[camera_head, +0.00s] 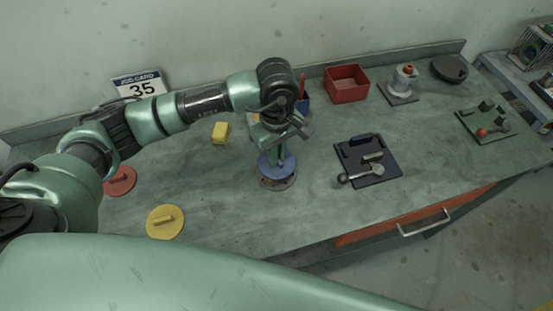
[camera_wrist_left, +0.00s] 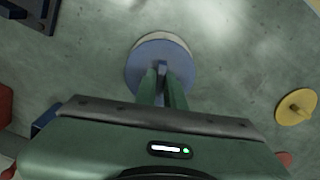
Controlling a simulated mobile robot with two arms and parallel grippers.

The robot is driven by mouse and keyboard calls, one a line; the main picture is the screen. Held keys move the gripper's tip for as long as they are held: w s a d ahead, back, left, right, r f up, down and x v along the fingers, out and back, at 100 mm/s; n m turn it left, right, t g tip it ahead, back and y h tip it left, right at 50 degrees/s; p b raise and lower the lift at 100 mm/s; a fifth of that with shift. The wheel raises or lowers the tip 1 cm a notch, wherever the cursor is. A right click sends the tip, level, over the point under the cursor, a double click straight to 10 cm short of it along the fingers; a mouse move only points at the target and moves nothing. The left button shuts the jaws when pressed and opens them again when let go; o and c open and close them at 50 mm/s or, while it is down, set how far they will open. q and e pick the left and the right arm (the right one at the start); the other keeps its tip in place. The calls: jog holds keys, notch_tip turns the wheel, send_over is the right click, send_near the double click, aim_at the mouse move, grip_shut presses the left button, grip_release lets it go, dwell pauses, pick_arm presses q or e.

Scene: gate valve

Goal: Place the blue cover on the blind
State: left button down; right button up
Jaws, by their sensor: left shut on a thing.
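The blue cover (camera_head: 283,166) is a round disc with an upright handle, near the middle of the bench. My left gripper (camera_head: 279,155) is above it, shut on its handle. In the left wrist view the fingers of the left gripper (camera_wrist_left: 163,88) close on the handle of the blue cover (camera_wrist_left: 182,72). The blind (camera_head: 278,183) is a round base with a dark rim directly under the cover. A pale edge of the blind (camera_wrist_left: 150,40) shows past the cover in the left wrist view. I cannot tell whether cover and blind touch. My right gripper is not in view.
A yellow cover (camera_head: 165,222) and a red cover (camera_head: 120,181) lie to the left. A yellow block (camera_head: 220,133) sits behind them. A dark tool tray (camera_head: 367,160) is to the right, with a red bin (camera_head: 346,84) behind. Bench around the blind is clear in front.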

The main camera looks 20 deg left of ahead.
pick_arm(q)
notch_tip(320, 180, down, 4)
jog(key=shift+s+r+p, duration=0.1)
jog(key=shift+r+p, duration=0.15)
jog(key=shift+p, duration=0.2)
jog(key=shift+f, duration=0.1)
jog(key=shift+f, duration=0.15)
jog(key=c, duration=1.5)
grip_release()
